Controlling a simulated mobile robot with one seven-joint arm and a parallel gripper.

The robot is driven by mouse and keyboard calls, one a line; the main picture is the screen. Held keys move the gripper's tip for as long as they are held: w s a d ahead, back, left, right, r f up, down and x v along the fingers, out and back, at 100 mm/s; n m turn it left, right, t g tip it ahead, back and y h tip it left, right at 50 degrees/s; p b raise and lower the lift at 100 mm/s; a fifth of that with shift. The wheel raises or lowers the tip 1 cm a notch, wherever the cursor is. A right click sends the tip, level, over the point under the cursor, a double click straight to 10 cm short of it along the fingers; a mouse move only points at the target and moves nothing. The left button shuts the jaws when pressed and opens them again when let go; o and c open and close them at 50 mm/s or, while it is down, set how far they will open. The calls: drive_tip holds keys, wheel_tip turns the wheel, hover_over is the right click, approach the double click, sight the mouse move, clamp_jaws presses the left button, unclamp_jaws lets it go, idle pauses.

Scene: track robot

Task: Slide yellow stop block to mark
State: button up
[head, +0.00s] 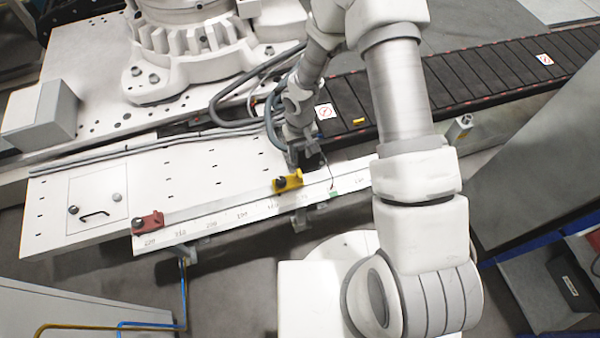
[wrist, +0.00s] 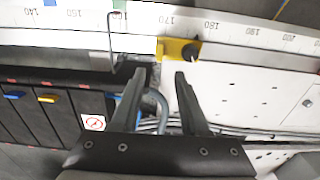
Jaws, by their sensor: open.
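The yellow stop block (head: 289,181) with a black knob sits on the white scale rail (head: 232,213). In the wrist view the block (wrist: 169,48) is near the 170 to 180 numbers. A green mark (head: 335,194) lies on the rail to the block's right in the head view. In the wrist view the green mark (wrist: 119,5) is left of the block. My gripper (wrist: 160,78) is open, its two dark fingers apart with nothing between them. Its tips appear just short of the block; contact cannot be told. In the head view my gripper (head: 292,160) is right above the block.
A red block (head: 148,222) sits at the rail's left end. A thin bent rod (wrist: 113,40) stands close to my left finger in the wrist view. A dark slatted conveyor (head: 460,80) runs behind. The rail looks clear between the yellow block and green mark.

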sight(300, 173)
wheel_tip(300, 173, down, 11)
drive_tip(key=b, duration=0.2)
drive_tip(key=shift+f+b, duration=0.15)
drive_tip(key=shift+b, duration=0.25)
clamp_jaws()
idle(1.1)
